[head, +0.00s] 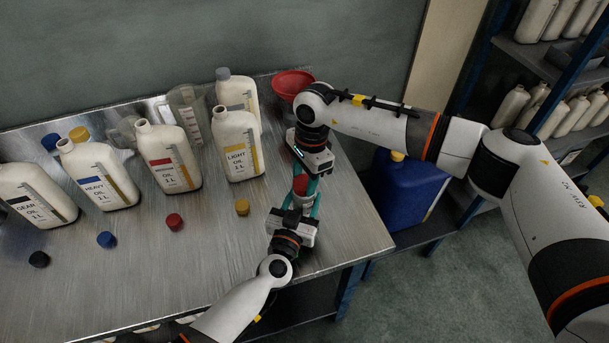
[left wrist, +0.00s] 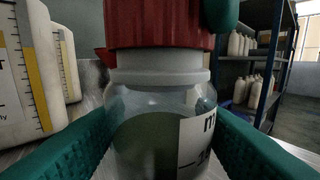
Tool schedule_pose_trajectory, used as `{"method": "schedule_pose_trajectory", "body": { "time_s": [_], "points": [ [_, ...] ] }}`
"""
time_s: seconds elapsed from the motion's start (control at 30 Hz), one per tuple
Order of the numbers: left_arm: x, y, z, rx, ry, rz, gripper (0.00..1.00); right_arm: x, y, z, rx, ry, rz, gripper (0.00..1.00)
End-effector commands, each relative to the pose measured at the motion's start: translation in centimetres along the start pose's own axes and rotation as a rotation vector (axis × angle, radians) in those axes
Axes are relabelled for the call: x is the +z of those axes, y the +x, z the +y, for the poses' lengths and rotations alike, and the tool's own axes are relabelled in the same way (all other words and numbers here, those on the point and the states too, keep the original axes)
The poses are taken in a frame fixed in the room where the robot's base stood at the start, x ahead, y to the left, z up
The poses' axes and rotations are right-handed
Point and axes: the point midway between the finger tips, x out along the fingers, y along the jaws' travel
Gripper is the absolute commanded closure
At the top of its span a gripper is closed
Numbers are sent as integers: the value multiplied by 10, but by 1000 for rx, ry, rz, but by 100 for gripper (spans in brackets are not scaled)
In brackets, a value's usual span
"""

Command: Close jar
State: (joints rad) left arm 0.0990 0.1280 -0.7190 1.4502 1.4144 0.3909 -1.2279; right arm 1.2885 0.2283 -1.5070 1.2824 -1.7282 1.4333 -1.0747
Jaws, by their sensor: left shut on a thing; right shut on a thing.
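A small clear jar (left wrist: 150,135) with a white neck and a part-hidden label fills the left wrist view. A red ribbed lid (left wrist: 158,26) sits over its neck, with part of the white neck showing below. In the head view the red lid (head: 300,184) shows small between my grippers. My left gripper (head: 304,204), coming from below, is shut around the jar body, its teal fingers on both sides. My right gripper (head: 301,178), coming from above, is shut on the lid; one teal fingertip touches the lid's upper right in the left wrist view. How tightly the lid is seated cannot be told.
Oil bottles stand on the metal table (head: 220,270), including the light oil bottle (head: 238,146). Loose red (head: 174,222), yellow (head: 242,207), blue and black caps lie in front. A red funnel (head: 292,83) is behind. A blue canister (head: 402,190) stands right of the table.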

Motion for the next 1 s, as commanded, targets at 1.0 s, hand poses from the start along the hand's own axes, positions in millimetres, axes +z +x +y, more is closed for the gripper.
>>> {"method": "schedule_pose_trajectory", "body": {
  "time_s": [1.0],
  "points": [
    [-1, 0, 0, 0, 0, 1, 100, -3, 1, -1, 234, 1921, 0, 76]
  ]
}}
